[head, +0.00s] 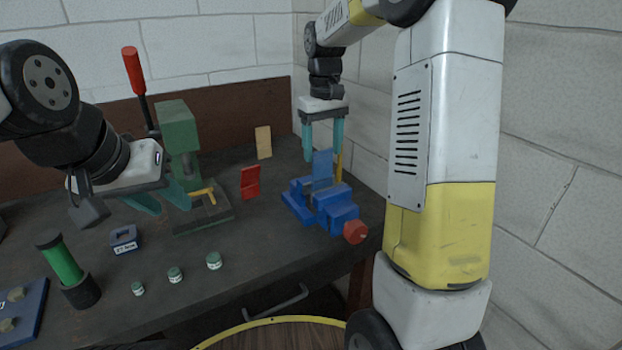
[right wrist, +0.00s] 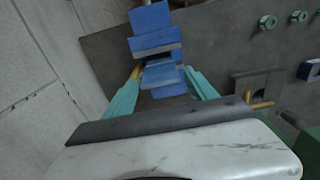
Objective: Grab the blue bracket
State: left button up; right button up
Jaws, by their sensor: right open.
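The blue bracket (head: 322,165) stands upright at the blue vise (head: 335,207) on the right of the bench; whether the jaws clamp it I cannot tell. My right gripper (head: 323,155) points down just above the bracket, with its teal fingers apart. In the right wrist view, the bracket (right wrist: 161,75) shows between and beyond the fingers of the right gripper (right wrist: 164,92), with the vise (right wrist: 153,35) behind it. I see no grip on it. My left gripper (head: 162,203) hangs in front of the green press, fingers apart and empty.
A red bracket (head: 250,182) and a tan bracket (head: 264,142) stand left of the vise. The green press (head: 178,130) has a yellow piece (head: 203,192) on its base. Several small green-topped jars (head: 214,261) line the front. A yellow upright piece (head: 339,166) stands close behind the blue bracket.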

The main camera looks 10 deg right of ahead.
aim_at(322, 179)
jog(key=shift+w+f, duration=0.1)
jog(key=shift+f, duration=2.3)
grip_shut()
